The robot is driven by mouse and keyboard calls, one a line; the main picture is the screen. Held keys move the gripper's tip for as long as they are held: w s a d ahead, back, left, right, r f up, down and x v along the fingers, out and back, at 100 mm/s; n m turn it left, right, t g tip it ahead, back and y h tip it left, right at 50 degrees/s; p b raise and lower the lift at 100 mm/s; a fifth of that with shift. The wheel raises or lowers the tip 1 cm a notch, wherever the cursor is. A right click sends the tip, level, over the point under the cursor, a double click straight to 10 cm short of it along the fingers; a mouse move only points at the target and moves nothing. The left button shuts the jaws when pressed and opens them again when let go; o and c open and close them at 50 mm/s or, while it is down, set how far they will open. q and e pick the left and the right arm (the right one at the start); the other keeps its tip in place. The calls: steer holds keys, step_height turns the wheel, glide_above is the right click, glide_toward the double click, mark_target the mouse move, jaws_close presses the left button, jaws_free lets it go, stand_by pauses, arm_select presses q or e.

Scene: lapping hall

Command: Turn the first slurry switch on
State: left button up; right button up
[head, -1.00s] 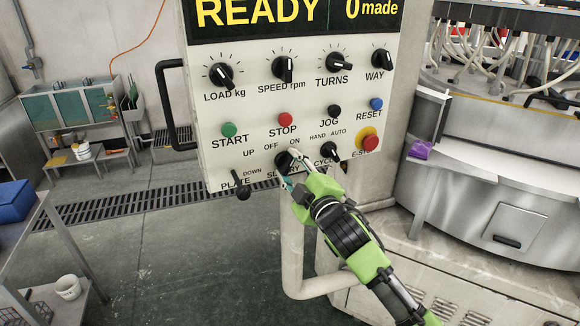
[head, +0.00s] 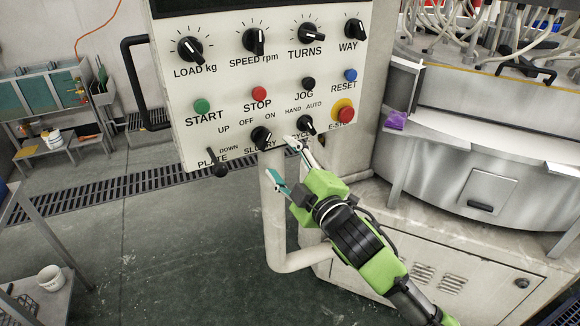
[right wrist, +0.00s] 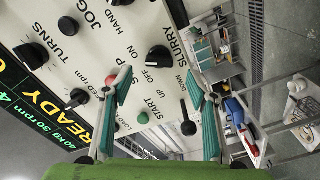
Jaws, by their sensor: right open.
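The slurry switch (head: 262,138) is a black rotary knob low on the white control panel (head: 180,120), above the SLURRY label and below OFF and ON. Its pointer seems to lean up and right, toward ON, but it is small. It also shows in the right wrist view (right wrist: 158,56). My right gripper (head: 281,157) is open and empty, below and right of the knob and apart from it. In the right wrist view, its teal-padded fingers (right wrist: 160,84) stand spread in front of the panel. My left gripper is not in view.
The HAND/AUTO knob (head: 306,125) and the red E-stop (head: 345,113) are close to the right of the switch. The PLATE lever (head: 218,166) hangs at lower left. A pale pipe (head: 275,230) runs below the panel.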

steer(key=shift+v, duration=1.5)
